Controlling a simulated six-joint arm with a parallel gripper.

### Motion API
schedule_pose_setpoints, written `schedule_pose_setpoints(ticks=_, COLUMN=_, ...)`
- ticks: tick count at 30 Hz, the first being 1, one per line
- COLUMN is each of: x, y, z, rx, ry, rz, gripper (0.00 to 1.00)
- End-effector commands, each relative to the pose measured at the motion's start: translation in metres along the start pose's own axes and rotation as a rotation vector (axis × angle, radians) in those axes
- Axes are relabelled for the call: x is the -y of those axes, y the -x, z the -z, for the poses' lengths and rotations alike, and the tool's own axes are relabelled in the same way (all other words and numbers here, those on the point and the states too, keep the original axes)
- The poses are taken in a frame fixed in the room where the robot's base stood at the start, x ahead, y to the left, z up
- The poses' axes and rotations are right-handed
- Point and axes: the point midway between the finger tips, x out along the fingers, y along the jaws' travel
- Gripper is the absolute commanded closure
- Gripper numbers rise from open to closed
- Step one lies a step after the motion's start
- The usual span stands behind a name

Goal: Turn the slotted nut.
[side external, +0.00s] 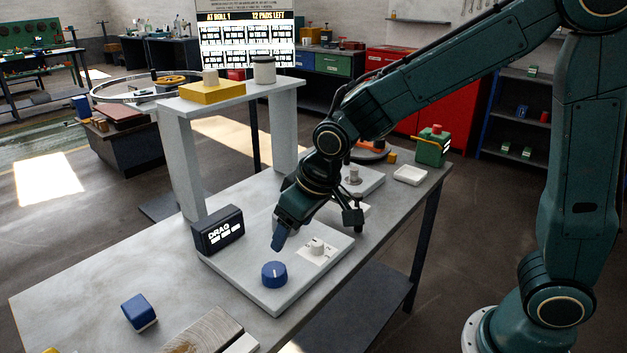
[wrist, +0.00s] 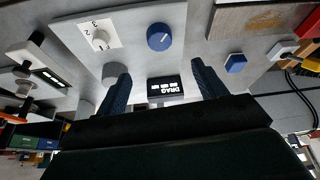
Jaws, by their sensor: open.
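I cannot make out a slot on any part, so I cannot tell which one is the slotted nut. A pale panel (side external: 240,272) on the bench carries a blue knob (side external: 274,273) with a white line and a small light knob (side external: 317,247) on a numbered white plate. Both show in the wrist view, the blue knob (wrist: 160,37) and the light knob (wrist: 100,40). A grey cylinder (wrist: 110,73) stands beside my left finger in that view; my gripper mostly hides it from the side. My gripper (side external: 281,238) is open and empty above the panel, pointing down, apart from both knobs.
A dark box reading DRAG (side external: 218,231) stands on the panel's left edge. A pale arch (side external: 232,92) rises behind, carrying a yellow block. A grey post (side external: 353,174) on a plate and a white tray (side external: 410,175) are farther back. A blue block (side external: 139,312) lies at the front left.

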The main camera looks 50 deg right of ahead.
Motion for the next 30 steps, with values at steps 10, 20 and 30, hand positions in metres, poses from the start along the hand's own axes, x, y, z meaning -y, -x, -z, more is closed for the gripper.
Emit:
schedule_pose_setpoints(ticks=10, x=0.000, y=0.000, z=0.000, rx=0.000, ry=0.000, rz=0.000, gripper=0.30)
schedule_pose_setpoints(ticks=20, x=0.001, y=-0.002, z=0.004, rx=0.018, ry=0.034, rz=0.000, gripper=0.30)
schedule_pose_setpoints(ticks=30, x=0.002, y=-0.011, z=0.030, rx=0.174, ry=0.343, rz=0.031, gripper=0.30)
